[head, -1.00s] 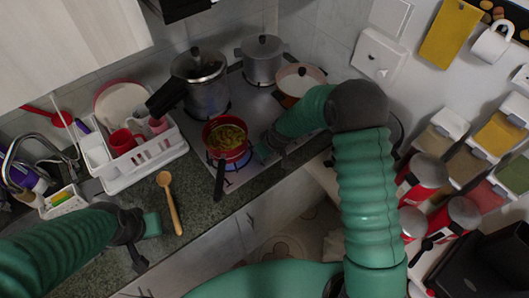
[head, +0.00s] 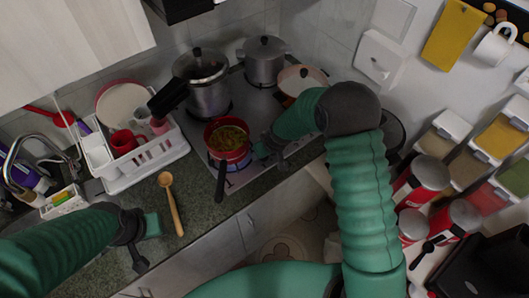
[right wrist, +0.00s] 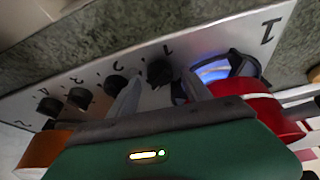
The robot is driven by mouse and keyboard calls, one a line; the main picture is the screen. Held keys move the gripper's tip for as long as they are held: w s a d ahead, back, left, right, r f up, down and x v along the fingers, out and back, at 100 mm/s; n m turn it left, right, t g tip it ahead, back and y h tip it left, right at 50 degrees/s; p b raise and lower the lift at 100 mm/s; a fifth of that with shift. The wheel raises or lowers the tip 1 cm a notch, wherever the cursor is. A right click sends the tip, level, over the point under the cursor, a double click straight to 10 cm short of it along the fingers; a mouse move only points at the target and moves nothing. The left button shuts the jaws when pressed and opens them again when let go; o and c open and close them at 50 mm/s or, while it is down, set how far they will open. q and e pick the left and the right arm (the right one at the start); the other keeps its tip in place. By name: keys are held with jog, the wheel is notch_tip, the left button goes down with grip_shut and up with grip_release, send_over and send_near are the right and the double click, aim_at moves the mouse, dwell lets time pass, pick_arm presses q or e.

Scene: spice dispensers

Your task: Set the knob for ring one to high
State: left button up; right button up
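The ring one knob (right wrist: 160,71) is a black round knob on the stove's pale front panel, beside a printed 1, in the right wrist view. My right gripper (right wrist: 161,82) is open, its two grey fingers apart on either side of this knob; I cannot tell whether they touch it. In the head view, my right gripper (head: 264,150) is at the stove's front edge, right of the red pan (head: 229,139). Blue flame (right wrist: 214,70) shows under the pan. My left gripper (head: 146,240) is open and empty over the counter.
Other black knobs (right wrist: 80,97) line the panel. A pressure cooker (head: 202,82), a silver pot (head: 265,62) and a lidded orange pot (head: 301,80) stand on the stove. A wooden spoon (head: 171,203) and white dish rack (head: 150,158) are at left. Spice dispensers (head: 443,133) hang at right.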

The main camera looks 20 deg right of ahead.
jog(key=shift+s+f, duration=0.1)
jog(key=shift+s, duration=0.1)
jog(key=b+v, duration=0.1)
jog(key=v, duration=1.5)
jog(key=shift+r+b, duration=0.3)
jog(key=shift+r, duration=0.1)
jog(key=s+f+m+g, duration=0.1)
jog(key=s+f, duration=0.1)
jog(key=s, duration=0.6)
jog(key=s+d+f+m+h, duration=0.1)
jog(key=s+f+m, duration=0.1)
jog(key=s, duration=0.6)
jog(key=shift+d+f+g, duration=0.35)
jog(key=shift+f+g, duration=0.05)
jog(key=shift+f, duration=0.2)
jog(key=shift+s, duration=0.25)
